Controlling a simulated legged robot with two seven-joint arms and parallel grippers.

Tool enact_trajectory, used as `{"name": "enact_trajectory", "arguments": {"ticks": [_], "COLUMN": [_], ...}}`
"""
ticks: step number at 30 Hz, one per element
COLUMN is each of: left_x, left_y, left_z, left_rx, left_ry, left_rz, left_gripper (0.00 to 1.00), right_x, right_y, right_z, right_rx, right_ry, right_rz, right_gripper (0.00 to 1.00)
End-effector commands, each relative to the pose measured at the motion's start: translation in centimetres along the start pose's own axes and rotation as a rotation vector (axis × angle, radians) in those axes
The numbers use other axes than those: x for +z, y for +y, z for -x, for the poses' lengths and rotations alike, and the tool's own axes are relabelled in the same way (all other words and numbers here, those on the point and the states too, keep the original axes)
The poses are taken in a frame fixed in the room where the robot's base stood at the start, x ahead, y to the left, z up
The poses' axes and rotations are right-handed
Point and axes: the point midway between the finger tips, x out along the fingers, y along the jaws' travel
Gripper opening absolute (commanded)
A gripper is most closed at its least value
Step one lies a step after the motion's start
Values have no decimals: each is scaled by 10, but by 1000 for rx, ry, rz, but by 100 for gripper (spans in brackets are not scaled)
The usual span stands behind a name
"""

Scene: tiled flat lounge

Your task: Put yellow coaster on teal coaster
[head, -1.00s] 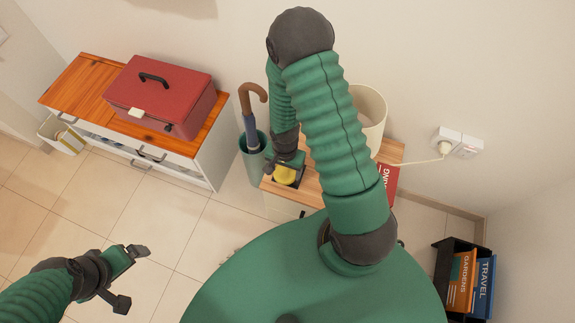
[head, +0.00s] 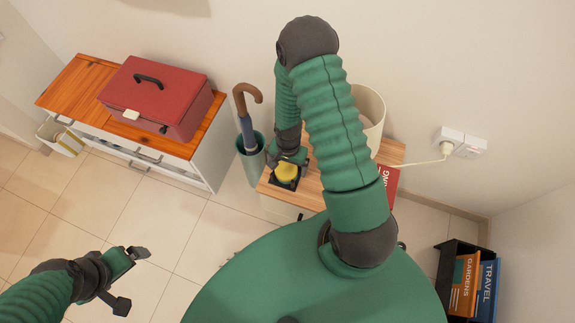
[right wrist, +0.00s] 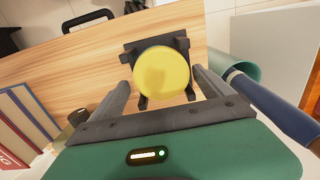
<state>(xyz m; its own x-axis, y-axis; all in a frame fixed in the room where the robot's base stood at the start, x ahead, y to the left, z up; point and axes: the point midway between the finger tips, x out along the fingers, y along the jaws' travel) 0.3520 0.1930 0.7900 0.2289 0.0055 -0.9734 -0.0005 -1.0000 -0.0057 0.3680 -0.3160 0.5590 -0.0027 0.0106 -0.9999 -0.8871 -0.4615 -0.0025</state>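The yellow coaster (head: 288,173) is a round disc on a small dark holder (head: 285,184) at the left end of a wooden table. In the right wrist view the yellow coaster (right wrist: 163,73) lies between the two fingers of my right gripper (right wrist: 163,84), with a gap at each side. My right gripper (head: 288,163) is open over it in the head view. My left gripper (head: 131,278) is open and empty above the tiled floor.
The wooden table (head: 313,190) also bears a cream cylinder (head: 370,112) and a red book (head: 388,183). A teal umbrella stand (head: 252,164) is close at its left. A cabinet (head: 70,85) with a red box (head: 160,95) stands further left. A dark book rack (head: 449,262) is at right.

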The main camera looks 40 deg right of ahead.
Motion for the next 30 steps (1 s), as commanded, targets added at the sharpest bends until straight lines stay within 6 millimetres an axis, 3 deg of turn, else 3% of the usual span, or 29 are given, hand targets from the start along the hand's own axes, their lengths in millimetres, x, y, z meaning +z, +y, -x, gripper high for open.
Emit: {"name": "enact_trajectory", "arguments": {"ticks": [8, 11, 21, 27, 30], "left_x": [0, -1, -7, -8, -8], "left_y": [0, 0, 0, 0, 0], "left_z": [1, 5, 30, 36, 36], "left_rx": [0, 0, 0, 0, 0], "left_ry": [0, 0, 0, 0, 0], "left_rz": [0, 1, 0, 0, 1], "left_gripper": [91, 91, 91, 91, 91], "right_x": [0, -1, -1, 0, 6], "right_y": [-1, -1, -1, -1, -8], "right_z": [2, 12, 96, 123, 139], "right_rx": [0, -2, -4, -1, -12], "right_ry": [1, 3, 4, 2, 20], "right_rz": [1, 0, 1, 5, 87], "right_gripper": [91, 91, 91, 91, 91]}}
